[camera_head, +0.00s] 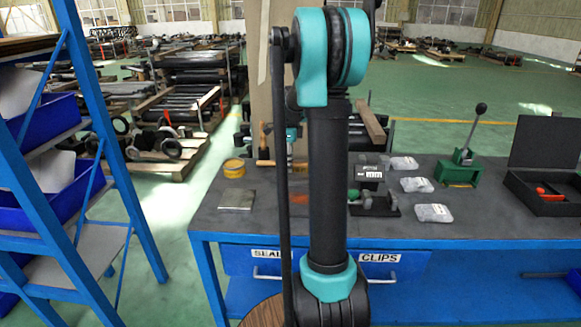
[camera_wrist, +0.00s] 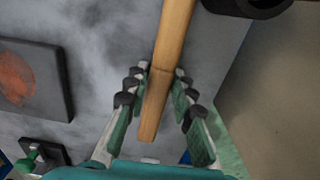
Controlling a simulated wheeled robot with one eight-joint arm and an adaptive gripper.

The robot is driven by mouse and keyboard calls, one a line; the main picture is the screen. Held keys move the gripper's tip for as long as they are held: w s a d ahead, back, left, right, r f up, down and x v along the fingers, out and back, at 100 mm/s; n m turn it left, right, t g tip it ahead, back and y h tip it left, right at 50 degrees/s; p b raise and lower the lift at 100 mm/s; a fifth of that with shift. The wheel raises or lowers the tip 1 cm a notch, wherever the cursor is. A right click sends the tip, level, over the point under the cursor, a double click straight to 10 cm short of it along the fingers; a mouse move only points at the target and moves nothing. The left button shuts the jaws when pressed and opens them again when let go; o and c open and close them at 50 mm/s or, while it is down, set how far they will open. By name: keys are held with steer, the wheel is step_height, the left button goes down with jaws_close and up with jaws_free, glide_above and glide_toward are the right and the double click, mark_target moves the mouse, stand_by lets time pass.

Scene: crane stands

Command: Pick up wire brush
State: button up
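A long light-wood handle (camera_wrist: 170,45), apparently the wire brush's, runs from the top of the wrist view down between my fingers. Its bristle end is not in view. My gripper (camera_wrist: 158,105) is open, with one green-padded finger on each side of the handle. The handle's lower tip lies between the pads, and gaps show beside it. In the head view my gripper (camera_head: 293,140) is partly hidden behind my arm, above the workbench (camera_head: 222,222). A wooden-handled thing (camera_head: 263,140) shows just left of it; I cannot tell whether it is the brush.
On the bench are a yellow tin (camera_head: 234,168), a flat metallic plate (camera_head: 237,199), several clear packets (camera_head: 417,185), a green lever tool (camera_head: 462,165) and an open black case (camera_head: 545,165). A blue shelf rack (camera_head: 125,180) stands left. My arm hides the bench's middle.

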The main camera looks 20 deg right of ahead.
jaws_close()
steer(key=shift+r, duration=0.1)
step_height(320, 180, up, 20)
stand_by(0.6)
steer(key=shift+c, duration=0.8)
jaws_free()
jaws_close()
